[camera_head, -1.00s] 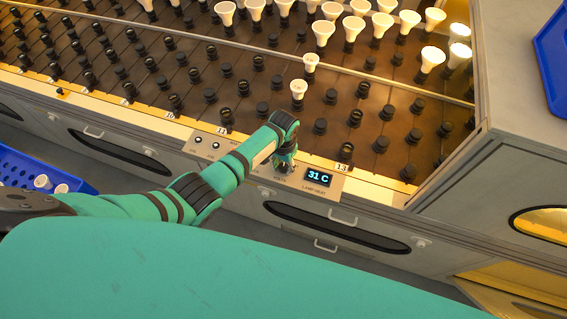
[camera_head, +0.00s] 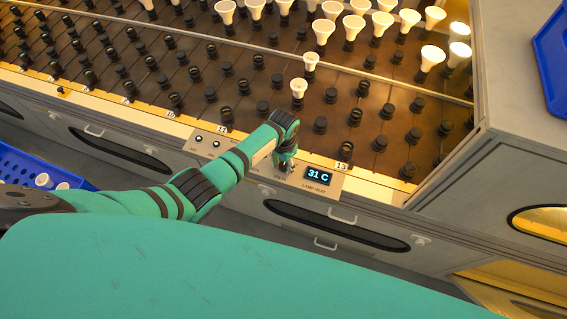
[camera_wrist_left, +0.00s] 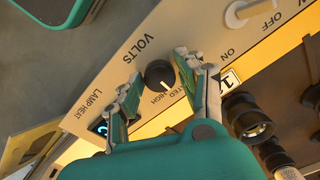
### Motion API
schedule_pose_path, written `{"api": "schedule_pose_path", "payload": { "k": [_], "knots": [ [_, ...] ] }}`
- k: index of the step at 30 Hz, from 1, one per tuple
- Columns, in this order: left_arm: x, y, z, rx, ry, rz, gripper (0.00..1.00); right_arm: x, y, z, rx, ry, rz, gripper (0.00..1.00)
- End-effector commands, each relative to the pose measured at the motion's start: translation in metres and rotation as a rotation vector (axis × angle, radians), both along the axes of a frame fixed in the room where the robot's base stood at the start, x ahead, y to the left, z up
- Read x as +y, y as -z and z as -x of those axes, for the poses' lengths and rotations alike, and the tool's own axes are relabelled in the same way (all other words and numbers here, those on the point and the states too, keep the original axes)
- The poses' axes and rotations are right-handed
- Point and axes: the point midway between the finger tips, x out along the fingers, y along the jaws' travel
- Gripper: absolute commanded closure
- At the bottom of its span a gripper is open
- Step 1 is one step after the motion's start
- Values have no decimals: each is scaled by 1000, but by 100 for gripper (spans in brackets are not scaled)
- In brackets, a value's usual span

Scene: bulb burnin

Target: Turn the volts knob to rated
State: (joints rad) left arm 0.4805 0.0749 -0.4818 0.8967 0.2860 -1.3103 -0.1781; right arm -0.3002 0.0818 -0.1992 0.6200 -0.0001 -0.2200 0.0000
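The volts knob (camera_wrist_left: 159,75) is a round black dial with a pale pointer line, below the printed word VOLTS in the left wrist view. Its pointer faces down and slightly right, toward the partly covered RATED and HIGH lettering. My left gripper (camera_wrist_left: 157,86) is open, one finger on each side of the knob, with gaps between the fingers and the dial. In the head view my left gripper (camera_head: 287,164) points down at the panel (camera_head: 332,189) and hides most of the knob. My right gripper is not in view.
The lamp heat display (camera_head: 318,176) reads 31 C, just right of the gripper. A white switch (camera_wrist_left: 250,12) marked ON sits near the knob. Black sockets and white bulbs (camera_head: 298,87) fill the rack behind. A blue basket (camera_head: 42,170) stands at left.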

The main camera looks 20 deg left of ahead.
Motion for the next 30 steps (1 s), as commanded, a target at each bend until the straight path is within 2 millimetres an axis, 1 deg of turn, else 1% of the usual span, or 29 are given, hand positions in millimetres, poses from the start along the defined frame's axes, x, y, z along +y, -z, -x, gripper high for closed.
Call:
{"api": "schedule_pose_path", "payload": {
  "k": [1, 3, 11, 14, 16, 19, 27, 30],
  "knots": [
    [0, 0, 0, 0, 0, 0, 52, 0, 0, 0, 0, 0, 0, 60],
    [0, 0, 0, 0, -1, 0, 45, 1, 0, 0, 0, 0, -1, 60],
    [0, 0, 0, 1, -1, 0, 45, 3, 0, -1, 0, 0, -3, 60],
    [0, -5, 0, 0, -1, 0, 45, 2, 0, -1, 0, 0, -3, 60],
    [0, -11, 0, -1, 0, 0, 45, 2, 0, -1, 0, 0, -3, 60],
    [1, -26, 0, -2, 0, 0, 45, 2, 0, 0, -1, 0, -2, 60],
    [0, -84, -1, -4, 1, 1, 45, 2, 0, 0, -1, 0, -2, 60],
    [0, -101, 0, -2, 0, 0, 45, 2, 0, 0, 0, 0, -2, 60]
  ]
}}
